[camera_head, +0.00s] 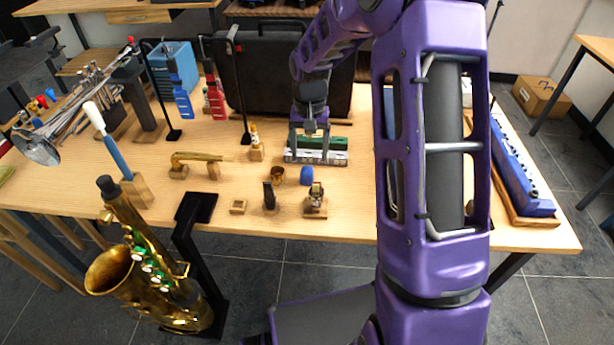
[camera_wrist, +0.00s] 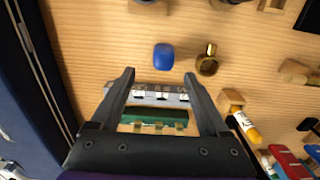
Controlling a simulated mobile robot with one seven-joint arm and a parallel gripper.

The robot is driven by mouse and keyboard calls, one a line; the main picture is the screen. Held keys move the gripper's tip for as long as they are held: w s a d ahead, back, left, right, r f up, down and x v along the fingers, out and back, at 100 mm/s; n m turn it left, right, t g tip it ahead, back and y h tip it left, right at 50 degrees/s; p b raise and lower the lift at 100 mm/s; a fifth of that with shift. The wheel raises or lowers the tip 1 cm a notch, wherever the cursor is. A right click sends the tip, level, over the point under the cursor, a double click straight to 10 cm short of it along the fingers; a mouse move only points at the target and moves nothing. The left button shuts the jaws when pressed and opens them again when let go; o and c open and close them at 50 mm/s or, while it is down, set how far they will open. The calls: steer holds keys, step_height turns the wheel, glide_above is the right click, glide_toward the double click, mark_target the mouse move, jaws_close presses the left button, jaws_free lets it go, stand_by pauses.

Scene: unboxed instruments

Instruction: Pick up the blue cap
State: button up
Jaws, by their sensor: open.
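The blue cap (camera_head: 306,175) is a small rounded blue piece standing on the wooden table, right of a small brass cup. It also shows in the wrist view (camera_wrist: 164,57), beyond my fingertips and near the middle. My gripper (camera_head: 309,128) is above the table, over a green and silver harmonica-like instrument (camera_head: 316,156), a little behind the cap. In the wrist view my gripper (camera_wrist: 160,78) is open, its two fingers spread wide with nothing held. The instrument (camera_wrist: 155,122) shows between the fingers below.
A brass cup (camera_head: 278,175) stands close left of the cap, and a small instrument on a wooden block (camera_head: 315,202) stands just in front. A dark mouthpiece (camera_head: 269,195) is nearby. A black case (camera_head: 270,75) stands behind; a long blue instrument (camera_head: 515,170) lies right.

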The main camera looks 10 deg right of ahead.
mark_target(307, 169)
steer(key=f, duration=0.4)
steer(key=f+b, duration=0.1)
steer(key=f, duration=0.2)
steer(key=shift+s+a+f, duration=0.1)
steer(key=shift+s+a, duration=0.05)
steer(key=shift+a, duration=0.2)
steer(key=shift+c, duration=0.3)
jaws_close()
